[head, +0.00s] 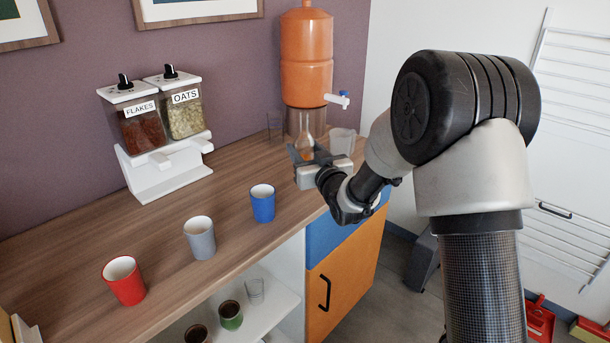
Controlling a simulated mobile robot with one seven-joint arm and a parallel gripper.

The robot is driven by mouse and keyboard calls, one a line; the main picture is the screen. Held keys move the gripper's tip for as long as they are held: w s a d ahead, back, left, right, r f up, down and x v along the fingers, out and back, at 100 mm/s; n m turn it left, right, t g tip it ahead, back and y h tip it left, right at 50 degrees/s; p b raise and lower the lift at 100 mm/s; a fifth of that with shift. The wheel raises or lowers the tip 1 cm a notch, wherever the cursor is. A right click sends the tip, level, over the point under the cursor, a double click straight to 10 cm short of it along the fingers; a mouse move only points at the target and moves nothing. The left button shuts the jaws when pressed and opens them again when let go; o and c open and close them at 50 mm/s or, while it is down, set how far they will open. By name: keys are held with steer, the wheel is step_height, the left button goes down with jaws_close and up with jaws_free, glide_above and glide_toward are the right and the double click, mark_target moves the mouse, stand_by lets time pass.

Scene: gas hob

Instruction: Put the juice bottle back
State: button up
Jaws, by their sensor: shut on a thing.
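The juice bottle (305,138) is clear with an orange tint and a narrow neck. It is upright at the far right end of the wooden counter, in front of the orange dispenser's stand. My gripper (308,155) is shut on it from the front right. The gripper hides the bottle's lower part, so I cannot tell whether its base touches the counter.
An orange dispenser (307,55) with a white tap stands behind. Clear glasses (342,141) stand close by. Blue (262,206), grey (200,240) and red (124,283) cups line the counter (60,250). A cereal dispenser (165,160) stands at the back.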

steer(key=shift+f+b, duration=0.5)
steer(key=shift+f, duration=2.15)
steer(key=shift+f, duration=0.1)
steer(key=shift+f, duration=0.1)
steer(key=o, duration=1.3)
